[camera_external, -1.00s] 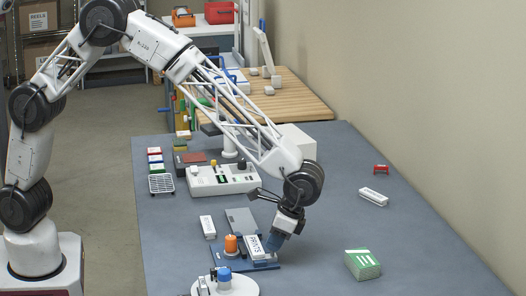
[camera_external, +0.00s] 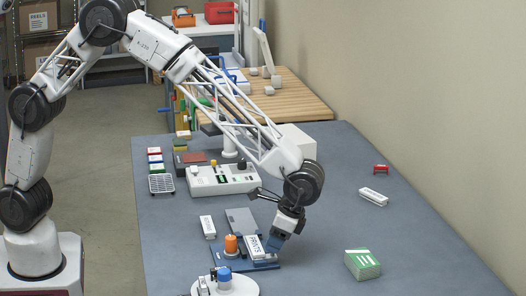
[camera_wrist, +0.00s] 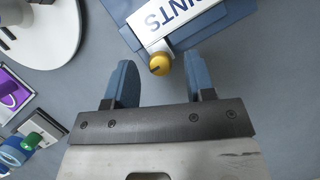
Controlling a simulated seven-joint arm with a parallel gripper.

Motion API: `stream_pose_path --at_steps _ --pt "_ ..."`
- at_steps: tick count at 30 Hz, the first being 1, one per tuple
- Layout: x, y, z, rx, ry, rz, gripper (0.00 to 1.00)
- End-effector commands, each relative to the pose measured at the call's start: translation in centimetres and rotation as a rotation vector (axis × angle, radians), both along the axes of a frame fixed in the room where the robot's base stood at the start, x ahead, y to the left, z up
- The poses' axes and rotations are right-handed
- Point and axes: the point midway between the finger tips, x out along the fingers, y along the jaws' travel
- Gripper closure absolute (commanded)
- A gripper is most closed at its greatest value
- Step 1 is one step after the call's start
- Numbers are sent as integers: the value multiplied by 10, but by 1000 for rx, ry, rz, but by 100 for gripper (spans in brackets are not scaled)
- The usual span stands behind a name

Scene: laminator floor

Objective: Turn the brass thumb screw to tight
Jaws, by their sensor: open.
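In the wrist view the brass thumb screw (camera_wrist: 159,64) is a round yellow knob with a dark slot mark. It sits at the near edge of a blue fixture (camera_wrist: 231,15) that carries a white block lettered "PRINTS" (camera_wrist: 181,14). My gripper (camera_wrist: 163,84) is open, with one blue finger on each side below the screw. The screw lies just past the fingertips, between their lines, and no contact shows. In the external view my gripper (camera_external: 274,243) points down at the right end of the fixture (camera_external: 262,267). The screw is hidden there.
An orange knob (camera_external: 231,243) stands left of the lettered block. A white round base with a blue cap (camera_external: 224,274) is at the front edge. A white-and-grey machine (camera_external: 222,180) stands behind. A green-and-white stack (camera_external: 362,264) lies to the right, with clear table between.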

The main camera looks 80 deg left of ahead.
Motion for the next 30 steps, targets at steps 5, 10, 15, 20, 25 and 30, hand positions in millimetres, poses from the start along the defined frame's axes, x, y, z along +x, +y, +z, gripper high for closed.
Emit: stream_pose_path --at_steps 5,10,15,20,25,30 --pt "4 -2 11 -1 -3 0 50" --pt "11 -5 29 -1 -2 0 50" --pt "19 -8 49 -1 -2 0 50" --pt "24 -10 63 0 -1 0 50" --pt "27 -11 70 0 -1 0 50" --pt "27 -11 71 0 0 0 50"
